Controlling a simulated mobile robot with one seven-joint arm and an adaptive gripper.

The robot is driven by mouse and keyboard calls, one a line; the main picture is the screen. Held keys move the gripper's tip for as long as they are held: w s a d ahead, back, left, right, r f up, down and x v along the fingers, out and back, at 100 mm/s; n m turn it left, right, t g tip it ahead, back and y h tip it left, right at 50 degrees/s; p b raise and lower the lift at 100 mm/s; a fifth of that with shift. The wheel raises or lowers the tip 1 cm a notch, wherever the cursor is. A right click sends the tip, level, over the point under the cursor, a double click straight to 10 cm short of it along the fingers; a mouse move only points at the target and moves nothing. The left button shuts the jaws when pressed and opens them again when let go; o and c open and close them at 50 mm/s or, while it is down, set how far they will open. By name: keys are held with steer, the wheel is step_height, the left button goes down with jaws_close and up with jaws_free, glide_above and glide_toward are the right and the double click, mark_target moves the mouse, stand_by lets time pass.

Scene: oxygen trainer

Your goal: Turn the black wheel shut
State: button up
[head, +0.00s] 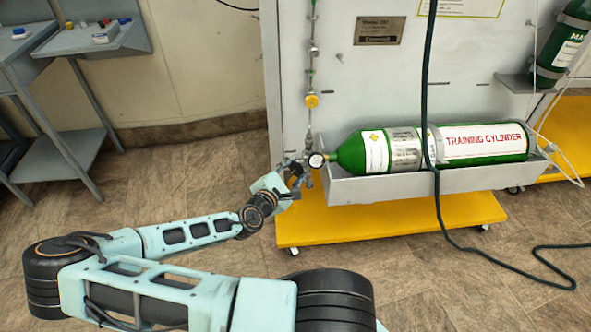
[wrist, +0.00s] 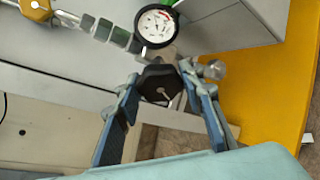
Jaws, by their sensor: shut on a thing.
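The black wheel (wrist: 160,84) shows in the wrist view as a small dark knob below a round pressure gauge (wrist: 156,25). My gripper (wrist: 161,100) has its two blue-padded fingers on either side of the wheel, shut on it near the fingertips. In the head view my gripper (head: 296,172) is at the valve end of the green training cylinder (head: 345,153), just left of the gauge (head: 316,160).
The cylinder lies in a grey trough (head: 380,188) on a panel above a yellow wheeled base (head: 390,220). A dark green hose (head: 432,90) hangs in front of the cylinder and runs onto the floor. A grey side table (head: 65,160) stands at the left.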

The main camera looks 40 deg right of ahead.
steer(key=shift+f+m+t+b, duration=0.2)
steer(key=shift+m+t+b, duration=0.4)
steer(key=shift+m+b, duration=0.4)
steer(key=m+t+h+b, duration=0.1)
steer(key=m, duration=0.2)
steer(key=m+t+h, duration=0.1)
steer(key=m, duration=0.3)
steer(key=shift+r, duration=0.15)
steer(key=shift+m+h, duration=1)
steer(key=shift+m, duration=0.9)
steer(key=o, duration=1.2)
